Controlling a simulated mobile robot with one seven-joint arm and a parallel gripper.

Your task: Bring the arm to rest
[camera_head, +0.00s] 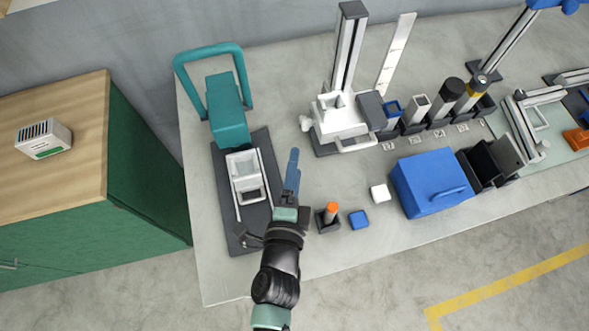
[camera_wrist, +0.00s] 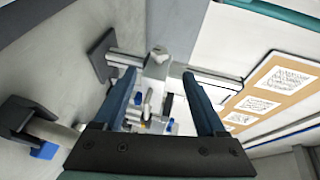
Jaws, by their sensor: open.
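My gripper (camera_head: 291,172) is above the left part of the grey bench (camera_head: 330,246) in the head view, just right of a white open tray-like part on a dark base. In the wrist view my gripper (camera_wrist: 165,100) shows two blue fingers spread apart, with nothing held between them. My dark arm reaches up from the bottom of the head view. The fingertips do not visibly touch anything.
A teal press-like device (camera_head: 228,110) stands left of my gripper. An orange-topped peg (camera_head: 330,211), a blue block (camera_head: 358,219), a white block (camera_head: 380,193) and a blue box (camera_head: 430,184) lie to the right. A green cabinet (camera_head: 150,185) stands left.

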